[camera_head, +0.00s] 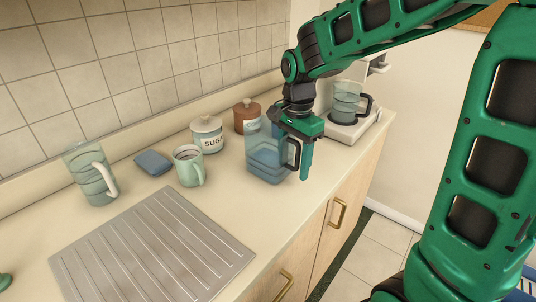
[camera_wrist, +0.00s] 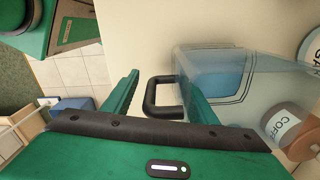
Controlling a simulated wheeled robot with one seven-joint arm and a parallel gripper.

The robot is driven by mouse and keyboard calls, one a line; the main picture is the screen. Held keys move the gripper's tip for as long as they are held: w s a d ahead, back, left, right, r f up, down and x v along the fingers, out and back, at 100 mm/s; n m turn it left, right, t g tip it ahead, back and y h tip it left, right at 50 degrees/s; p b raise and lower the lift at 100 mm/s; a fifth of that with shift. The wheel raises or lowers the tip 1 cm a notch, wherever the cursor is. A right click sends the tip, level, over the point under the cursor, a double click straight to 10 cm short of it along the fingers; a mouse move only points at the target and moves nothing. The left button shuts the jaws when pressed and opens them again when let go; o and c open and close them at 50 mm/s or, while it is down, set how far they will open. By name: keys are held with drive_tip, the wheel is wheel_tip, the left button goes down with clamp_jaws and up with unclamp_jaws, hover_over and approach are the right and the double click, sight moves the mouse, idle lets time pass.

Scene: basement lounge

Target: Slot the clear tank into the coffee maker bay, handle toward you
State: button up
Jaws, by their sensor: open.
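The clear tank (camera_head: 264,160), with bluish see-through walls and a black handle, stands upright on the counter in the head view. In the wrist view the tank (camera_wrist: 222,75) fills the upper right, and its black handle (camera_wrist: 152,98) reaches between my fingers. My gripper (camera_head: 294,158) is open around the handle, one finger on each side; I cannot tell whether either finger touches it. The white coffee maker (camera_head: 345,130) stands beyond, near the counter's far end, partly hidden by my arm. A glass carafe (camera_head: 346,103) with a dark handle sits on it. Its bay is not clearly visible.
A sugar jar (camera_head: 207,137) and a brown-lidded coffee jar (camera_head: 247,114) stand behind the tank. A green mug (camera_head: 188,170), blue cloth (camera_head: 153,163) and glass pitcher (camera_head: 88,178) are to the left. A ribbed metal drainer (camera_head: 150,250) lies in front. Bare counter separates tank and coffee maker.

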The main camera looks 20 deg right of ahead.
drive_tip(key=c, duration=1.2)
clamp_jaws()
drive_tip(key=shift+r, duration=0.15)
